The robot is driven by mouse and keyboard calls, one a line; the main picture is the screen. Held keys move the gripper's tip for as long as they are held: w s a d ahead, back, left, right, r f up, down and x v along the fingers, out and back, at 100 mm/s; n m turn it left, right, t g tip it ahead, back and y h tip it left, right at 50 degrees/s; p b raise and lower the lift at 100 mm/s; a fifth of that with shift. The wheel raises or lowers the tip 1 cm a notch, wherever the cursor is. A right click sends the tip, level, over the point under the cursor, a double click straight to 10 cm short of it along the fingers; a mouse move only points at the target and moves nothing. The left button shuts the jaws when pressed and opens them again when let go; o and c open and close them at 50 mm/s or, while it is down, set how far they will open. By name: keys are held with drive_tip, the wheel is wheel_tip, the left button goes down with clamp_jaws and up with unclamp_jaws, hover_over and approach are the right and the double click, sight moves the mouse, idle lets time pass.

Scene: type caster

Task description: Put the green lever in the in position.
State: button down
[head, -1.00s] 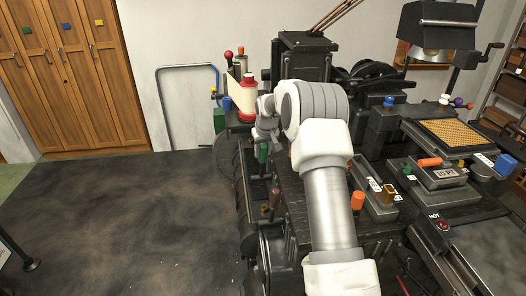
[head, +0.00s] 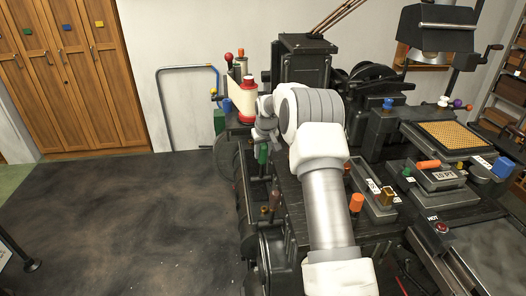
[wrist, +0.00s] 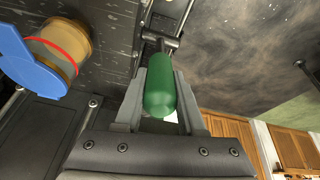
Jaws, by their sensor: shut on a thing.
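The green lever (wrist: 160,92) has a rounded green handle on a dark metal rod. In the wrist view its handle lies between the two grey fingers of my gripper (wrist: 160,82), which is shut on it. In the head view the green handle (head: 263,153) shows just below my gripper (head: 266,133), at the left side of the black machine (head: 304,65). My wrist and fingers partly cover it there. I cannot read any in or out marking beside the lever.
A cream spool (head: 246,96) with red ends stands behind my gripper. A blue part with a tan, red-banded cylinder (wrist: 62,42) is close by in the wrist view. An orange knob (head: 356,202) is right of my forearm. The dark floor (head: 130,220) at left is clear.

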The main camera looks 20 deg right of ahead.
drive_tip(key=shift+w+d+r+p, duration=0.1)
drive_tip(key=shift+w+r+p, duration=0.4)
drive_tip(key=shift+p, duration=0.4)
drive_tip(key=shift+w+d+f+g+p, duration=0.1)
drive_tip(key=shift+w+g+p, duration=0.35)
drive_tip(key=shift+p, duration=0.25)
drive_tip(key=shift+f, duration=0.1)
drive_tip(key=c, duration=0.5)
unclamp_jaws()
drive_tip(key=shift+s, duration=0.1)
drive_tip(key=v, duration=1.7)
drive_tip(key=shift+d+r+b, duration=0.1)
drive_tip(key=shift+r+b, duration=0.15)
drive_tip(key=shift+b, duration=0.1)
